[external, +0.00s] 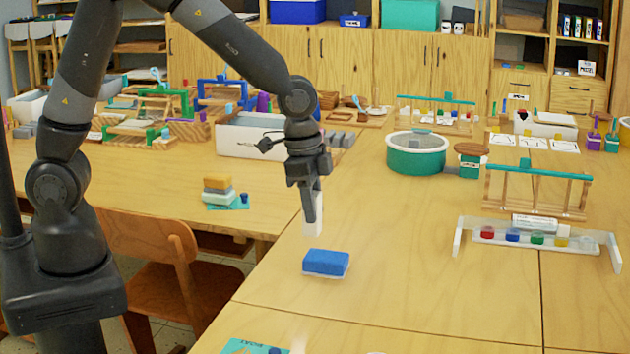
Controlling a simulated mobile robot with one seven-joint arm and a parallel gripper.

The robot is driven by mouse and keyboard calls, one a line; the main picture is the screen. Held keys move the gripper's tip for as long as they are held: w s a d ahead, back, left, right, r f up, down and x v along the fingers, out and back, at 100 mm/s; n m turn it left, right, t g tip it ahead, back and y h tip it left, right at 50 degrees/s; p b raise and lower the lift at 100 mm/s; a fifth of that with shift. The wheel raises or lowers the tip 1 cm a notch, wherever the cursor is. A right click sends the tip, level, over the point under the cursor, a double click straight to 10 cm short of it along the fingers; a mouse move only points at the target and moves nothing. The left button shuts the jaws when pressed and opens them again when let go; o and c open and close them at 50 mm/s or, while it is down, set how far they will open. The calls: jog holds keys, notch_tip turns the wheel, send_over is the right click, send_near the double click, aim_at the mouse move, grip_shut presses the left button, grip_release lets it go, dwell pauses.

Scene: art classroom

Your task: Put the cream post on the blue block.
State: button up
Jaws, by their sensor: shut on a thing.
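The cream post (313,226) is upright in my gripper (311,207), which is shut on it. The post hangs above the table, a little behind and to the left of the blue block. One finger hides part of the post. The blue block (326,262) lies flat on a thin white layer on the near table, with its top bare. The post's lower end and the block appear apart in this view.
The near table (420,290) is clear around the block. To the right stand a white rack with coloured pots (540,238) and a wooden frame with a teal bar (535,190). A teal round tub (416,155) stands behind. A stack of sponges (217,188) sits on the left table.

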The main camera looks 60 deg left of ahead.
jog(key=shift+w+a+f, duration=1.15)
jog(key=shift+w+f, duration=0.05)
jog(key=shift+f, duration=0.45)
jog(key=shift+w+a+f, duration=1.15)
jog(key=shift+a+f, duration=0.05)
jog(key=shift+f, duration=0.5)
jog(key=shift+w+a+f, duration=1.15)
jog(key=shift+w+f, duration=0.05)
jog(key=shift+f, duration=0.45)
jog(key=shift+f, duration=0.15)
jog(key=o, duration=1)
jog(key=shift+o, duration=0.2)
